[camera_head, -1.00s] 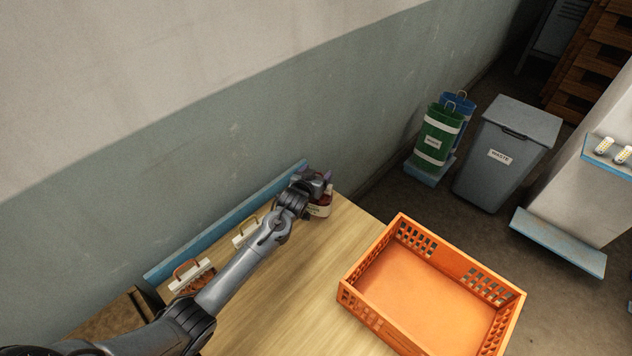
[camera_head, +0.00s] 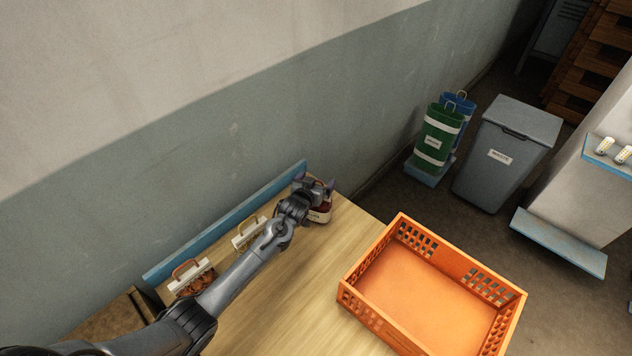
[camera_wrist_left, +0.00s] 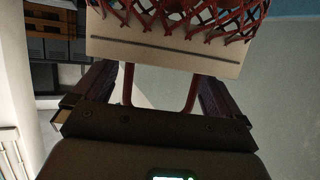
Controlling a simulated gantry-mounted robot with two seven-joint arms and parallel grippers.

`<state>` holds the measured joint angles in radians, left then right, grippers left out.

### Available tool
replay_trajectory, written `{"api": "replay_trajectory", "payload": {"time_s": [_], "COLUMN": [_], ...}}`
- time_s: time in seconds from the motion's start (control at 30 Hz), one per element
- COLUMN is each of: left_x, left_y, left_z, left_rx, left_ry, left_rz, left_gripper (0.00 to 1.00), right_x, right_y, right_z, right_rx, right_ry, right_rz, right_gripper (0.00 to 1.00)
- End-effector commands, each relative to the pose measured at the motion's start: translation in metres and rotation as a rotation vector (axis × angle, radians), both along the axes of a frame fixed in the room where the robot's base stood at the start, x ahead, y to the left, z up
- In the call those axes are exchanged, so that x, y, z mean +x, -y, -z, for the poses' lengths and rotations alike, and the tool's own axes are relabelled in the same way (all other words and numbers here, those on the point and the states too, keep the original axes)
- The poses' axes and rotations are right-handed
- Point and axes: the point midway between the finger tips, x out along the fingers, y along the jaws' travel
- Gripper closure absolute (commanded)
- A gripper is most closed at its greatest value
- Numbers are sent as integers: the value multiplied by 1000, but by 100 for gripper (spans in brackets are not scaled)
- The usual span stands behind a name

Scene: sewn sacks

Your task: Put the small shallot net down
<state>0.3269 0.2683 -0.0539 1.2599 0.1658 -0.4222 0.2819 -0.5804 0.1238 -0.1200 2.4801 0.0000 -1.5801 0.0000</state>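The small shallot net (camera_head: 323,215), dark red with a pale label band, stands at the far end of the wooden table, close to the wall. My left gripper (camera_head: 314,184) is directly at it, with its fingers spread apart. In the left wrist view the net's red mesh (camera_wrist_left: 190,20) and pale band (camera_wrist_left: 165,50) show at the top. Its red handle loop reaches down between the fingers of my left gripper (camera_wrist_left: 155,90), with gaps on both sides. The net's underside is hidden. My right gripper is not in view.
Two other handled nets, one with brown contents (camera_head: 196,282) and one paler (camera_head: 250,232), stand along the blue board (camera_head: 225,222) at the wall. An orange crate (camera_head: 345,300) sits at the table's right. Bare wood (camera_head: 300,285) lies between.

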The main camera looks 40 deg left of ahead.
Motion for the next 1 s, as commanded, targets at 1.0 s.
{"api": "replay_trajectory", "payload": {"time_s": [1.0], "left_x": [-91], "left_y": [29], "left_z": [-37], "left_rx": [-1], "left_ry": [-1], "left_rz": [0], "left_gripper": [1], "right_x": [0], "right_y": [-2], "right_z": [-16], "right_rx": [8], "right_ry": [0], "right_rz": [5], "right_gripper": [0]}}
